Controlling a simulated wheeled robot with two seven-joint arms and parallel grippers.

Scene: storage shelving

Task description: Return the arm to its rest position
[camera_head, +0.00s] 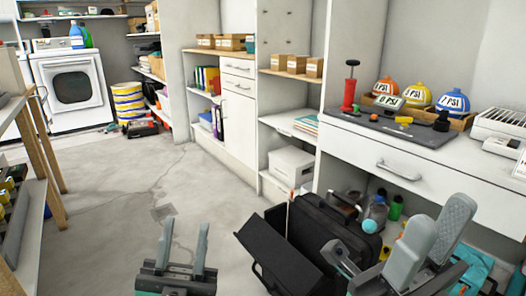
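My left gripper (184,252) shows at the bottom of the head view, left of centre. Its two grey fingers stand apart with bare floor showing between them, and it holds nothing. My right gripper (432,240) is at the lower right, with its two grey finger pads angled up and to the right. The pads overlap in this view, and I see nothing held at their tips. An open black tool bag (318,241) lies on the floor between the two grippers, partly behind the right arm.
A white counter with a drawer (397,169) stands at the right. On it are a red pump (350,88), balloon-like orange, yellow and blue items, and a dark mat (408,130). A wooden-legged rack (41,156) is at the left. Concrete floor (140,205) is clear at centre left.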

